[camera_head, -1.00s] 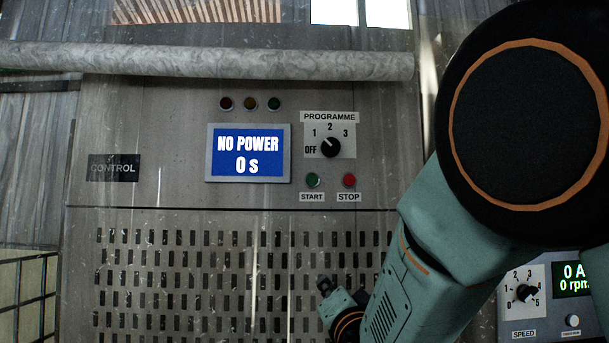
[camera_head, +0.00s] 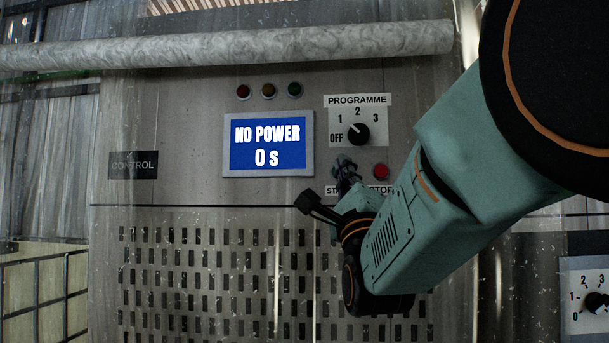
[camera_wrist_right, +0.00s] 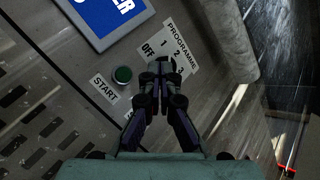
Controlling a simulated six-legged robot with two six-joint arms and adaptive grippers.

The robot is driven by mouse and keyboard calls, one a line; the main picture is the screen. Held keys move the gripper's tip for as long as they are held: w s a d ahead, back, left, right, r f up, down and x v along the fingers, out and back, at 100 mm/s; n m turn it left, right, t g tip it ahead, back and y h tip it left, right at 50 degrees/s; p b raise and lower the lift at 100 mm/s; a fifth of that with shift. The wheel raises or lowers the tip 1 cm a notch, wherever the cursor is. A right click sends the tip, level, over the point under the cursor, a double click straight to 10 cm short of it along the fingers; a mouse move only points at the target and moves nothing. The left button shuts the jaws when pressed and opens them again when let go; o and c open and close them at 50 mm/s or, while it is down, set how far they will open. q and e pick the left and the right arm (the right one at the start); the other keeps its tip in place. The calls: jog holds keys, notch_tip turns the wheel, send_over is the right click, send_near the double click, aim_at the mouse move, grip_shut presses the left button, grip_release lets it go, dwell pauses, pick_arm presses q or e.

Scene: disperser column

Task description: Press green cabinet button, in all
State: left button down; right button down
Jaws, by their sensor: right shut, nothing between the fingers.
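The green START button (camera_wrist_right: 122,74) shows in the right wrist view on the metal cabinet panel, just left of my fingertips. In the head view my right gripper (camera_head: 344,168) covers the button's spot and part of the START label (camera_head: 333,190). My right gripper is shut and empty, its fingertips (camera_wrist_right: 157,70) together over the panel between the button and the PROGRAMME dial label. I cannot tell whether the tips touch the panel. My left gripper is in neither view.
The red STOP button (camera_head: 381,171) sits close to the right. The PROGRAMME dial (camera_head: 358,133) is above, pointing near OFF. The blue screen (camera_head: 268,143) reads NO POWER, 0 s. Three lamps (camera_head: 269,91) and a grey pipe (camera_head: 230,46) are higher. A slotted panel (camera_head: 200,280) lies below.

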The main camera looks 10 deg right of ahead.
jog(key=w+d+p, duration=0.1)
jog(key=w+p, duration=0.3)
jog(key=w, duration=0.4)
dwell(0.8)
jog(key=shift+w+d, duration=0.2)
jog(key=shift+d, duration=0.2)
jog(key=shift+s, duration=0.1)
